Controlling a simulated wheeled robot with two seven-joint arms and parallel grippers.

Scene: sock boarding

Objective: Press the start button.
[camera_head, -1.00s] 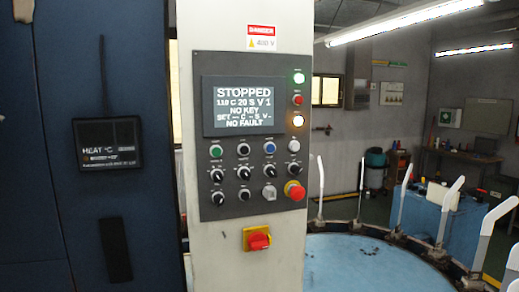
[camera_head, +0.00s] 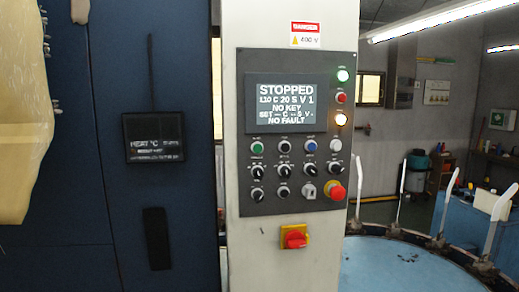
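The dark control panel (camera_head: 246,200) is mounted on a pale column. Its screen (camera_head: 285,103) reads STOPPED, NO KEY and NO FAULT. A green button (camera_head: 257,147) sits at the left of the top control row, below the screen; its label is too small to read. White and blue buttons share that row. Rows of black knobs and a key switch (camera_head: 309,191) lie below. A red mushroom button (camera_head: 336,192) on a yellow base is at the lower right. Neither of my grippers is in view, and nothing covers the panel.
A red rotary switch (camera_head: 295,239) on yellow is below the panel. A HEAT display (camera_head: 154,137) hangs on the blue cabinet at left. A beige, cloth-like piece (camera_head: 40,110) fills the left edge. A blue round table (camera_head: 395,268) with upright white forms is at right.

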